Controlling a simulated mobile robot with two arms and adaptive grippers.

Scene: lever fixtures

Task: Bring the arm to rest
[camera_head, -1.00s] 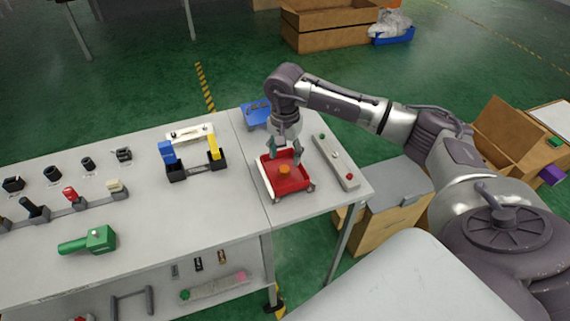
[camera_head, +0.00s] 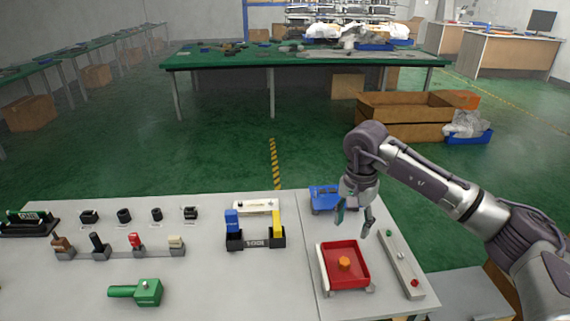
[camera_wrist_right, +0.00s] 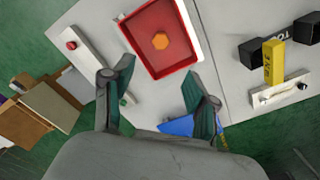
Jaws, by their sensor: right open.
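My right arm comes in from the right in the head view. Its gripper (camera_head: 354,222) hangs fingers down above the right table, behind the red tray (camera_head: 333,278). The gripper is open, with nothing between its fingers. In the right wrist view the gripper (camera_wrist_right: 160,90) also shows spread fingers, with the red tray (camera_wrist_right: 137,62) beyond them. An orange hexagonal piece (camera_head: 344,264) lies in the tray, clear of the fingers. My left gripper is not in view.
A grey panel with buttons (camera_head: 401,263) lies right of the tray. A blue fixture (camera_head: 328,198) sits behind it. Boxes (camera_head: 400,112) lie on the floor behind.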

